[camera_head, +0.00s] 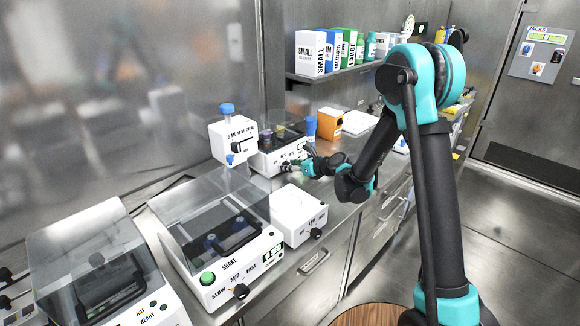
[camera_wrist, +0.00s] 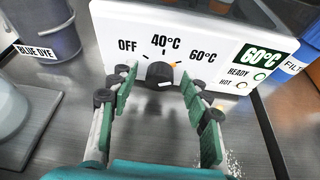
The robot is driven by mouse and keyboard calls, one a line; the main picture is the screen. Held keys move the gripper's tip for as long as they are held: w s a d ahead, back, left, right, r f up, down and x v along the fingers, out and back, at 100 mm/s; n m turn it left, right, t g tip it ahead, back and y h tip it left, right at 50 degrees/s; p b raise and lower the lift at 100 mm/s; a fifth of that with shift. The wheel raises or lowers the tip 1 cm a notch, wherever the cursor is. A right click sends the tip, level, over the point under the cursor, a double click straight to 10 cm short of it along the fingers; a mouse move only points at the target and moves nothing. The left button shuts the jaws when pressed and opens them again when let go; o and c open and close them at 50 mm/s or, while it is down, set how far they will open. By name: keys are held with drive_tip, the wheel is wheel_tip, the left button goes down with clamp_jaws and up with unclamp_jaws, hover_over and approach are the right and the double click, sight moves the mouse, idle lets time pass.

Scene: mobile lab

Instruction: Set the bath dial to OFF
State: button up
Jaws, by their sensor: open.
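The bath's white front panel (camera_wrist: 215,50) fills the upper middle of the wrist view, marked OFF, 40°C and 60°C from left to right. Its dark dial (camera_wrist: 160,73) sits below the 40°C mark, with an orange spot on its upper right side, toward 60°C. The green display (camera_wrist: 263,56) reads 60°C, above READY and HOT lights. My gripper (camera_wrist: 159,78) is open, its green-padded fingers on either side of the dial; contact cannot be told. In the head view my gripper (camera_head: 291,166) reaches the front of the bath (camera_head: 264,160), covering the dial.
A grey BLUE DYE container (camera_wrist: 45,30) stands left of the bath, and a blue object labelled FILT (camera_wrist: 294,65) stands right. In the head view, the shaker (camera_head: 215,285) and a white box (camera_head: 297,212) are nearer on the bench. A shelf (camera_head: 340,72) hangs above.

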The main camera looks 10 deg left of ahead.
clamp_jaws()
idle(0.3)
drive_tip(key=shift+s+n, duration=0.1)
drive_tip(key=shift+n, duration=0.2)
drive_tip(key=shift+s+a+n+t+h, duration=0.15)
drive_tip(key=shift+n+t+h, duration=0.35)
drive_tip(key=shift+n+t, duration=0.9)
drive_tip(key=shift+f+n, duration=0.1)
drive_tip(key=shift+n, duration=0.2)
unclamp_jaws()
